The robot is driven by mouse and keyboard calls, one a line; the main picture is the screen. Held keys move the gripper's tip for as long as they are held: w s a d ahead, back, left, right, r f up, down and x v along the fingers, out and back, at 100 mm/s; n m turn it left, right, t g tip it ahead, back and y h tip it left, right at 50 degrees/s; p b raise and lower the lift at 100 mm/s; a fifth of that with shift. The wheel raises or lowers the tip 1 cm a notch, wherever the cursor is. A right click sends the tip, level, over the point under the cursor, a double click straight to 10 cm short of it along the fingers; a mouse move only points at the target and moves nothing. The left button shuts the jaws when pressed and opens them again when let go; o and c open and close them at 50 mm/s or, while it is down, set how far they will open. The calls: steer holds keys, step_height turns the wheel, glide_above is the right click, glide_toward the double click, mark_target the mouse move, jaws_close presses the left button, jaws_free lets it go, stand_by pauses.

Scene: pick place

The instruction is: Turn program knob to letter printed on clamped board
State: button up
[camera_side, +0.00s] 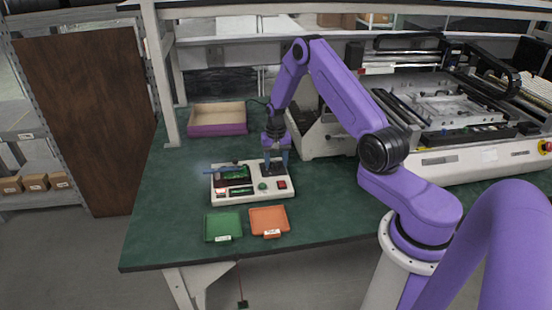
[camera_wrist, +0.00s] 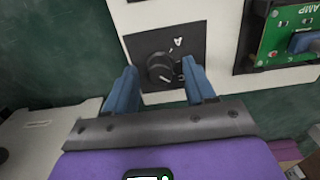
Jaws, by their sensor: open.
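The program knob (camera_wrist: 160,68) is a round black dial on a black panel (camera_wrist: 140,44) in the wrist view. A white letter that looks like A is printed above it, to the right. The knob's pointer direction is unclear. My gripper (camera_wrist: 160,74) is open, its blue fingers on either side of the knob with visible gaps. In the side view, my gripper (camera_side: 277,163) points down over the right back of the pale tester (camera_side: 250,195), hiding the knob. The green clamped board (camera_wrist: 282,36) has white print reading AMP, with a blue part over its right side.
A green tray (camera_side: 223,226) and an orange tray (camera_side: 269,220) lie in front of the tester. A green button (camera_side: 262,186) and a red switch (camera_side: 282,184) sit on its front. A purple-sided box (camera_side: 218,129) stands behind; a large machine (camera_side: 440,155) stands right.

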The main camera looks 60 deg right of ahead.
mark_target(276, 163)
step_height(276, 163, up, 18)
steer(key=shift+f, duration=0.25)
stand_by(0.3)
steer(key=s+a+r+n, duration=0.3)
steer(key=s+a+n, duration=0.15)
steer(key=a, duration=0.65)
steer(key=s+a+r+n, duration=0.3)
steer(key=s+a+n, duration=0.15)
steer(key=a, duration=0.65)
steer(key=s+a+n, duration=0.2)
steer(key=s+n, duration=0.4)
steer(key=s, duration=0.6)
steer(key=s+a+n, duration=0.3)
steer(key=s+n, duration=0.3)
steer(key=s, duration=0.7)
steer(key=shift+r+n, duration=0.3)
steer(key=shift+r, duration=0.05)
